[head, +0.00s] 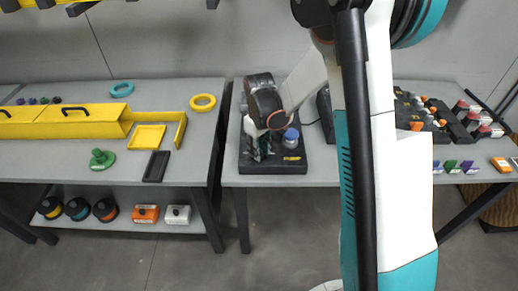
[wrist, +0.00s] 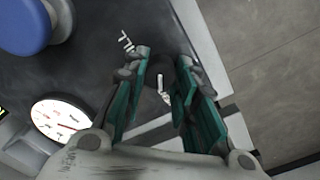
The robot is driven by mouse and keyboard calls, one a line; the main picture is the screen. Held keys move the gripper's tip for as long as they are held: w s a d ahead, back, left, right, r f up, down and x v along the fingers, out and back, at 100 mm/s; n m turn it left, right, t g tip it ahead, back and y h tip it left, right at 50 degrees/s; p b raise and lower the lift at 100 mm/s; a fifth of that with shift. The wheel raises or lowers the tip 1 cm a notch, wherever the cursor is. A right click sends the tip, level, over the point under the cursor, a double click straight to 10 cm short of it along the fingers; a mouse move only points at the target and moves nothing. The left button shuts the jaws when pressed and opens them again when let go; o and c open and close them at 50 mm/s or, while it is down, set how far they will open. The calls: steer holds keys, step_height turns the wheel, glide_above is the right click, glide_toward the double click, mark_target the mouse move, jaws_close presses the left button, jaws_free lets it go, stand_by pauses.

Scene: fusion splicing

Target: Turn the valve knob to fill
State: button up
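The black-based device (head: 272,168) stands near the left end of the right table. In the wrist view, a small dark knob with a white mark (wrist: 162,86) sits on its black surface, between my fingers. White lettering (wrist: 125,40) that seems to read "FILL" lies just beyond the fingertips. My gripper (wrist: 164,58) has its two teal fingers apart on either side of the knob; contact cannot be made out. In the head view my gripper (head: 257,146) is low over the device's left part, and the knob is hidden there.
A blue cylindrical part (wrist: 24,22) and a round white gauge (wrist: 62,120) are left of my fingers in the wrist view. The blue part also shows in the head view (head: 291,136). The left table (head: 200,130) holds yellow cases and trays. Bare tabletop lies around the device's front.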

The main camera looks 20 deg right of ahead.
steer(key=shift+m, duration=0.3)
steer(key=m, duration=0.5)
steer(key=shift+m, duration=0.3)
steer(key=m, duration=0.6)
steer(key=shift+b, duration=0.3)
steer(key=m, duration=0.6)
steer(key=shift+m, duration=2.9)
steer(key=o, duration=1.1)
